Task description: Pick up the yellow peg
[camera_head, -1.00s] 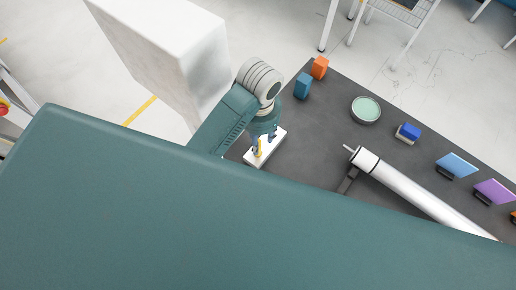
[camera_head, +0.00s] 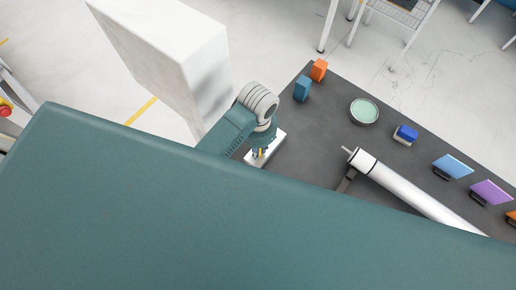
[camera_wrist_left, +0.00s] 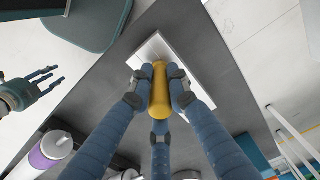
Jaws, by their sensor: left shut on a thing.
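The yellow peg (camera_wrist_left: 160,90) stands between the blue fingers of my left gripper (camera_wrist_left: 159,82) in the left wrist view. The fingers are shut on it and touch its sides. In the head view the peg (camera_head: 261,152) is a small yellow spot beside the fingers of my left gripper (camera_head: 259,152), over the white block (camera_head: 271,150). The white block also shows behind the peg in the left wrist view (camera_wrist_left: 193,62). I cannot tell whether the peg still touches it. My right gripper (camera_wrist_left: 52,80) shows at the left of the wrist view, fingers spread and empty.
The dark table (camera_head: 315,130) holds a blue block (camera_head: 302,88), an orange block (camera_head: 319,69), a green round dish (camera_head: 364,111), a blue piece (camera_head: 406,133) and a white cylinder (camera_head: 410,190). A tall white block (camera_head: 165,60) stands left of my left arm.

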